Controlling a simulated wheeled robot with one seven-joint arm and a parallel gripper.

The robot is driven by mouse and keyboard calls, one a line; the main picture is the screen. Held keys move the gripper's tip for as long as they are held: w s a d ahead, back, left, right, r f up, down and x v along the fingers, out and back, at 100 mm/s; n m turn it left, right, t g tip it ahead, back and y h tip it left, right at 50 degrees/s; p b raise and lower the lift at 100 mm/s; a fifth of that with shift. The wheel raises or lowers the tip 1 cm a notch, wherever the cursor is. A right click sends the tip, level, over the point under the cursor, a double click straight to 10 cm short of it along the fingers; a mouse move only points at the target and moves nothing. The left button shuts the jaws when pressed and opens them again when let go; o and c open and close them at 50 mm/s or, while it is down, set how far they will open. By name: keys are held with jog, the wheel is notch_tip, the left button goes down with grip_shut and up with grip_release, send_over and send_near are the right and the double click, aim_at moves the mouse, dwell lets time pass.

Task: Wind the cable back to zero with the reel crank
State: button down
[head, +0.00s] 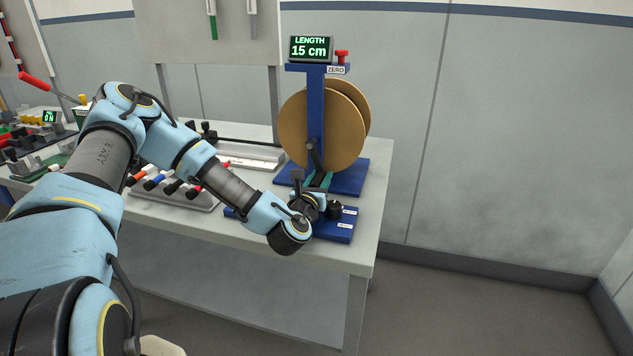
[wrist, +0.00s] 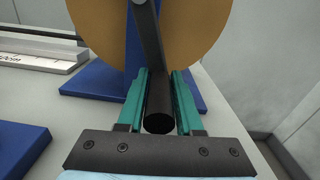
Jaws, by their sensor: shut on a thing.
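The cable reel (head: 351,112) has brown discs on a blue stand at the right of the bench; its disc also fills the top of the wrist view (wrist: 100,30). A display (head: 311,48) on top reads LENGTH 15 cm. A red button (head: 341,56) sits beside it above a ZERO label. The dark crank arm (head: 314,153) hangs down in front of the disc. In the wrist view, my gripper (wrist: 160,100) has its teal fingers either side of the black crank handle (wrist: 158,115) and is shut on it. My gripper also shows in the head view (head: 318,181).
A blue base with black parts (head: 333,230) stands at the bench's front edge, close under my wrist. A rack of coloured-ended items (head: 175,187) and a pale tray (head: 250,154) lie to the left. The floor at right is clear.

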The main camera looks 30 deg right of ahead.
jog(key=shift+s+d+r, duration=0.15)
jog(key=shift+d+r, duration=0.05)
jog(key=c, duration=0.9)
grip_release()
jog(key=shift+o, duration=1.2)
jog(key=shift+a+f, duration=0.1)
jog(key=b+v, duration=0.3)
jog(key=v, duration=0.6)
jog(key=shift+s+a+f, duration=0.1)
jog(key=shift+s+a, duration=0.5)
jog(key=shift+s, duration=0.05)
jog(key=shift+c, duration=0.3)
